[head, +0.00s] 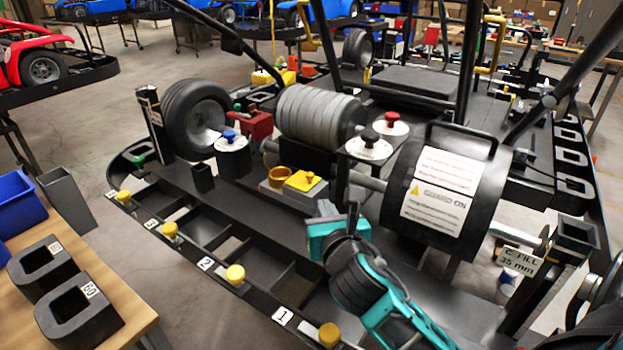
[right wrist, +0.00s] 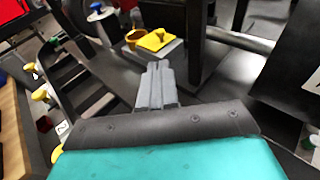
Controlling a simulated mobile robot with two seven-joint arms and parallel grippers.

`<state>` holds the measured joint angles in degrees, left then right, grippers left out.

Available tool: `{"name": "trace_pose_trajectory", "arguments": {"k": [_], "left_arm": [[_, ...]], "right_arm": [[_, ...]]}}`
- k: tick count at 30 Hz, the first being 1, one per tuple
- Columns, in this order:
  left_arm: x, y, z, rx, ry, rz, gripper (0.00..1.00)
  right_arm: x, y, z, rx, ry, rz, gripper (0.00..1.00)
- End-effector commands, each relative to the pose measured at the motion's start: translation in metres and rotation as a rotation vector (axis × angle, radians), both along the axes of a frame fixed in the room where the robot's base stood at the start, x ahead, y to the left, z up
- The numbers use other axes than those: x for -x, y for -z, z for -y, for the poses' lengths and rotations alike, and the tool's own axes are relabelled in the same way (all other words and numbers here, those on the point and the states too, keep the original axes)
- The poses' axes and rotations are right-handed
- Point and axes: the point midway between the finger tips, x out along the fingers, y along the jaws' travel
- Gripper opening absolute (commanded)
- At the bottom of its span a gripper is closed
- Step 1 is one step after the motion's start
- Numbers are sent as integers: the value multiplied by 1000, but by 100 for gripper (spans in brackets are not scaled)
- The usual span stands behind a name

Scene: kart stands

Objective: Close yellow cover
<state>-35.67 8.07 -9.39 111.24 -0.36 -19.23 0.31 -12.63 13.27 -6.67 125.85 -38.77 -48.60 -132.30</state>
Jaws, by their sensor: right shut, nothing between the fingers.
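The yellow cover (head: 303,181) lies on top of a low grey box (head: 312,197) on the black kart deck, with a small yellow knob on it. In the right wrist view the cover (right wrist: 156,40) is just beyond my fingertips. My right gripper (head: 340,210) is shut and empty, in front of the box and slightly to its right, apart from the cover. Its grey fingers (right wrist: 156,72) are together in the right wrist view. My left gripper is not in view.
A dark post and a plate with black and red knobs (head: 378,146) stand behind right. A large black guard drum (head: 445,190) blocks the right.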

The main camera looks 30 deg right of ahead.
Motion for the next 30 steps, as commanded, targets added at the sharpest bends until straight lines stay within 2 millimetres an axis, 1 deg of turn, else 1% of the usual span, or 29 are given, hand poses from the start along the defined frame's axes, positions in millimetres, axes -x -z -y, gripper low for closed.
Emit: {"name": "trace_pose_trajectory", "arguments": {"k": [9, 15, 21, 25, 30], "left_arm": [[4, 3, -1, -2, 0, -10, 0], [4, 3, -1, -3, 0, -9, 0], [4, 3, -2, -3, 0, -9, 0], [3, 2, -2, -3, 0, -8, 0], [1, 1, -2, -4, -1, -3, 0]], "right_arm": [[-58, 11, 24, -2, 3, 3, 0], [-90, 19, 37, -2, 3, 2, 0], [-109, 23, 45, -2, 1, 2, 0], [-113, 25, 47, -2, 1, 1, 0], [-115, 25, 48, -1, 0, 1, 0]]}}
